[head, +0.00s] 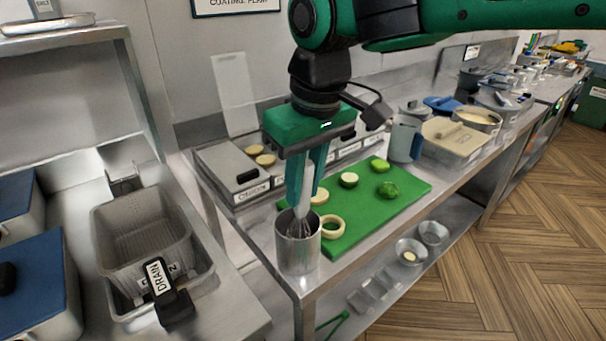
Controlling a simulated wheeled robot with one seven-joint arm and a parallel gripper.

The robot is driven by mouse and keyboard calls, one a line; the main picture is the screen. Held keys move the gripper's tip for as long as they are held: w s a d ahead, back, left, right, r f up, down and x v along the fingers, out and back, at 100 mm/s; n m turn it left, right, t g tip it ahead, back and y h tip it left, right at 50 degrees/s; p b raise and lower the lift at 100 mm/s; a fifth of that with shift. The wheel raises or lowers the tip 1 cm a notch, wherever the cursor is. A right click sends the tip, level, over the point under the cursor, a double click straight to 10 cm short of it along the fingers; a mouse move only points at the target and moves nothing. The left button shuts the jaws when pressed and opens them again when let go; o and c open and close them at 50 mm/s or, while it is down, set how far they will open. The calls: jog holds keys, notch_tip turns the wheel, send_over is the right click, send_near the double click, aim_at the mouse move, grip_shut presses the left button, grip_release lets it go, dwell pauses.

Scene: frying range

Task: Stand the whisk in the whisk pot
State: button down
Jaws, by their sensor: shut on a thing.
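The whisk (302,212) is upright, with a pale handle and wire loops. My gripper (304,200) points down and is shut on the whisk's handle. The whisk pot (298,252) is a steel cylinder at the front left corner of the steel counter. The whisk's wire end is in the pot's mouth, with its lower part hidden by the pot wall. I cannot tell whether the whisk touches the pot's bottom.
A green cutting board (400,205) with several vegetable pieces lies right of the pot, with a pale ring (332,227) close by. Lidded steel containers (232,165) stand behind. A drain basket (140,235) is at left. A grey jug (405,140) stands behind the board.

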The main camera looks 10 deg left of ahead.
jog(key=shift+f, duration=0.1)
jog(key=c, duration=1.5)
grip_release()
jog(key=shift+o, duration=0.2)
